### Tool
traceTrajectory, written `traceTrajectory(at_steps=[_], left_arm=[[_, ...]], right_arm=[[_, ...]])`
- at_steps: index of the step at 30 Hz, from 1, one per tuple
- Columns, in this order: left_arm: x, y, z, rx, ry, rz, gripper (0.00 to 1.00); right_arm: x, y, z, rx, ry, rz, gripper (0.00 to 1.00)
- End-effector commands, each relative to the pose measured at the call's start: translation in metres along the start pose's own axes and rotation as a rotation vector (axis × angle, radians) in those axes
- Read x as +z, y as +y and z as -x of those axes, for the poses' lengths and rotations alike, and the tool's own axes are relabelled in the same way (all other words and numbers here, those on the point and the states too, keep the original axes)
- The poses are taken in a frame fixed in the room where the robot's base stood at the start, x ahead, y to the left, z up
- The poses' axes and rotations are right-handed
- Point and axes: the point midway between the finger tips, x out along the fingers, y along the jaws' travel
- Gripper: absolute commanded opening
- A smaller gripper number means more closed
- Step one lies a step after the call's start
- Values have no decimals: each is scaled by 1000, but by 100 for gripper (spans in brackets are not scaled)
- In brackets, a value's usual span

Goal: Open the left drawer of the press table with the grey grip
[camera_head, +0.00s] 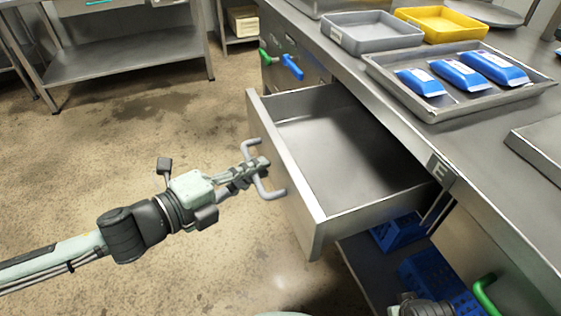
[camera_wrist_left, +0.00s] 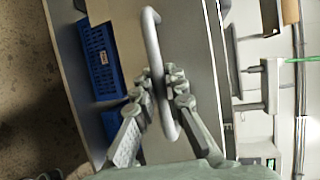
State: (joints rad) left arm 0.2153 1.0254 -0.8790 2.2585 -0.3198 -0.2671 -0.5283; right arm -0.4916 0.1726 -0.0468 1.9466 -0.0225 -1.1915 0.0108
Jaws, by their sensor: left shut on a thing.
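The drawer (camera_head: 310,228) of the press table (camera_head: 463,185) stands pulled well out, and its inside is bare metal. Its grey grip (camera_head: 272,192) is a bow-shaped handle on the drawer front. My left gripper (camera_head: 258,166) is shut on the grey grip, around its middle bar. In the left wrist view the fingers (camera_wrist_left: 164,82) close on both sides of the grip (camera_wrist_left: 153,45). Part of my right arm shows at the bottom right edge of the head view; its fingers cannot be made out.
Blue and green handles (camera_head: 291,66) sit on the table front beyond the drawer. On top are a grey tray (camera_head: 372,45), a yellow tray (camera_head: 430,12) and a metal tray (camera_head: 385,75) with blue packs. Blue crates (camera_head: 398,232) stand below. The floor at left is clear.

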Motion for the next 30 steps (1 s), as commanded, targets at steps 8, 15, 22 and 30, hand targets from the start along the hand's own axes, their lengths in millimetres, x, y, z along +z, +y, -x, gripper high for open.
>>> traceTrajectory(at_steps=[8, 15, 22, 30], left_arm=[[4, 3, 10, 1, -1, 1, 0], [5, 2, 11, 0, -1, 1, 0], [5, 2, 10, 0, -1, 1, 20], [5, 3, 12, 0, -1, 2, 20]], right_arm=[[-4, 1, 6, 3, 6, 0, 0], [-3, 2, 6, 4, 4, 0, 0], [-3, 2, 6, 5, 3, -1, 0], [2, 4, 5, 8, -6, 5, 0]])
